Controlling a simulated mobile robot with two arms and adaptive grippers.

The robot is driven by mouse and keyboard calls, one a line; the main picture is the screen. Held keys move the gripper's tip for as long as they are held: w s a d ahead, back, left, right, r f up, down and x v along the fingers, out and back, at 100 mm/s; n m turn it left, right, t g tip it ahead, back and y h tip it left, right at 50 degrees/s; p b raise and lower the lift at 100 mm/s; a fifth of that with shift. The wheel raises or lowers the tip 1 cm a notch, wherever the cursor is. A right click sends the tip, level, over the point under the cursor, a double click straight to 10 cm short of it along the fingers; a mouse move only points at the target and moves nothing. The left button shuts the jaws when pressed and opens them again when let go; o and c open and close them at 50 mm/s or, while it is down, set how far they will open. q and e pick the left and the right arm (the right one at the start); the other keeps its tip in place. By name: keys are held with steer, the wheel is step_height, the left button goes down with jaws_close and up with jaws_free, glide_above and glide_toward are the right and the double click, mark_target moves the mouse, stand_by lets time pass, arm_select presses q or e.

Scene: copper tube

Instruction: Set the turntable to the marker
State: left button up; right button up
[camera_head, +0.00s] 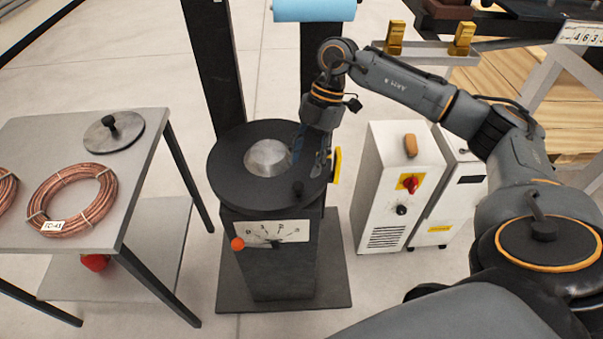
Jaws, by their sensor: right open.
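The turntable (235,173) is a round black disc on a dark pedestal, with a shiny silver hub (268,157) in its middle. A small black knob (298,188) stands near its front right edge. A yellow upright piece (337,165) shows at the right rim; I cannot tell if it is the marker. My right gripper (312,170) points down over the right side of the disc, open, just behind the black knob. I cannot tell whether its fingers touch anything. My left gripper is out of view.
A white scale plate (290,232) with an orange ball (237,244) at its left is on the pedestal front. A grey table (60,140) with copper coils (72,200) stands left. A white cabinet (385,190) with a red switch stands close on the right.

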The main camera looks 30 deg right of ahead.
steer(key=v, duration=0.6)
steer(key=shift+s, duration=0.1)
stand_by(0.4)
